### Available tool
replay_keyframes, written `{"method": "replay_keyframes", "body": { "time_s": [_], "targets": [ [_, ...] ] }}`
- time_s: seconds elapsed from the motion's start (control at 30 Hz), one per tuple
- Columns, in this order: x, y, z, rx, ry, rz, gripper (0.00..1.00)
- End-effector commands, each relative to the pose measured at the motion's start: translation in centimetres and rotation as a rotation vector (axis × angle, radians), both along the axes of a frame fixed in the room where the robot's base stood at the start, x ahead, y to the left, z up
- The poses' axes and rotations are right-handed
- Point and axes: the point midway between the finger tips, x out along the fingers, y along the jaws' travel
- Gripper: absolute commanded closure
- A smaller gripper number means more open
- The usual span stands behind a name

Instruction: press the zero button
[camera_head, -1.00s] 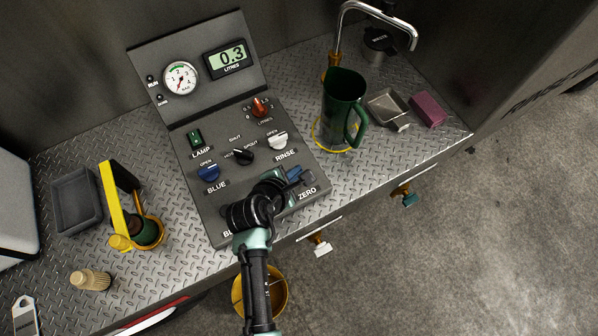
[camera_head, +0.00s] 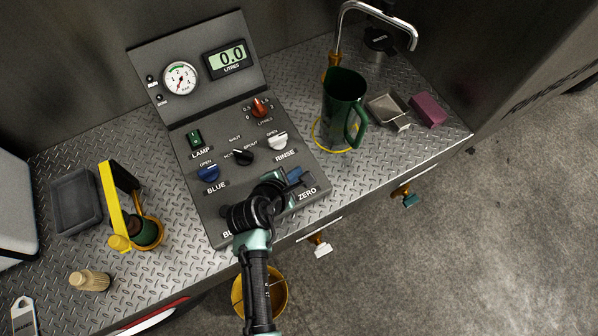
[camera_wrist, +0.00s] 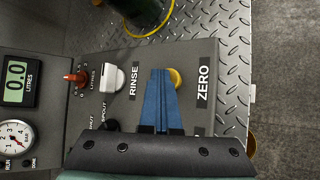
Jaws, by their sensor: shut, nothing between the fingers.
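The control panel (camera_head: 222,192) carries a ZERO label (camera_head: 307,193) at its lower right; the label also shows in the wrist view (camera_wrist: 204,83). A yellow zero button (camera_wrist: 175,78) lies left of that label in the wrist view, partly behind my fingertips. My gripper (camera_head: 297,176) is shut and empty at the button; its blue fingers (camera_wrist: 160,95) reach it in the wrist view. I cannot tell whether they touch it. The litres display (camera_head: 228,58) reads 0.0. In the head view my arm hides the button and part of the panel.
A blue knob (camera_head: 209,174), a black knob (camera_head: 244,157) and the white rinse knob (camera_head: 277,141) stand close on the panel. A green jug (camera_head: 343,105) stands under the spout behind. A yellow holder (camera_head: 145,232) is at left.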

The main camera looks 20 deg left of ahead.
Motion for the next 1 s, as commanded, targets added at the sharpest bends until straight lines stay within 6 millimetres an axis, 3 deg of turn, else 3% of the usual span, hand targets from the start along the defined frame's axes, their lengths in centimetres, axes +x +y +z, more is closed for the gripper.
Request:
{"method": "replay_keyframes", "body": {
  "time_s": [0.3, 0.73, 1.0],
  "targets": [
    [-0.1, 0.0, 1.6, -0.001, 0.003, 0.0, 1.0],
    [-0.1, 0.0, 1.9, 0.0, 0.001, 0.0, 1.0],
    [0.0, 0.0, 4.3, 0.0, 0.001, -0.001, 1.0]
  ]
}}
